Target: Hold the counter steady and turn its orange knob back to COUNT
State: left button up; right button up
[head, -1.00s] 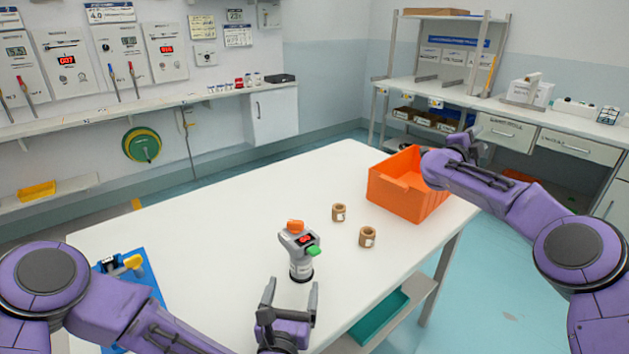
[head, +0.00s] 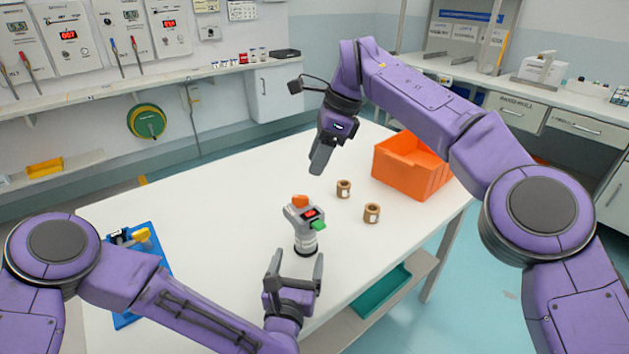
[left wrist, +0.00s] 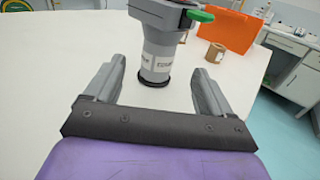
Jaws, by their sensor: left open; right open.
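The counter (head: 304,226) stands upright on the white table, a grey device with a red display, a green lever and an orange knob (head: 300,201) on top. My left gripper (head: 297,265) is open just in front of the counter, its fingers pointing at it. In the left wrist view the counter's lower body (left wrist: 158,60) stands beyond and between the two open fingers, apart from them; the orange knob is out of that view. My right gripper (head: 320,160) is above the table, behind and above the counter, pointing down and apart from it. The gap between its fingers is hard to see.
An orange bin (head: 411,168) is at the table's far right. A blue board (head: 150,245) with a yellow-handled tool lies at the left.

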aim_at(304, 239)
pick_arm(q)
jog(key=w, duration=0.3)
jog(key=w+d, duration=0.1)
jog(key=w, duration=0.5)
jog(key=shift+w+d, duration=0.35)
jog(key=shift+d, duration=0.05)
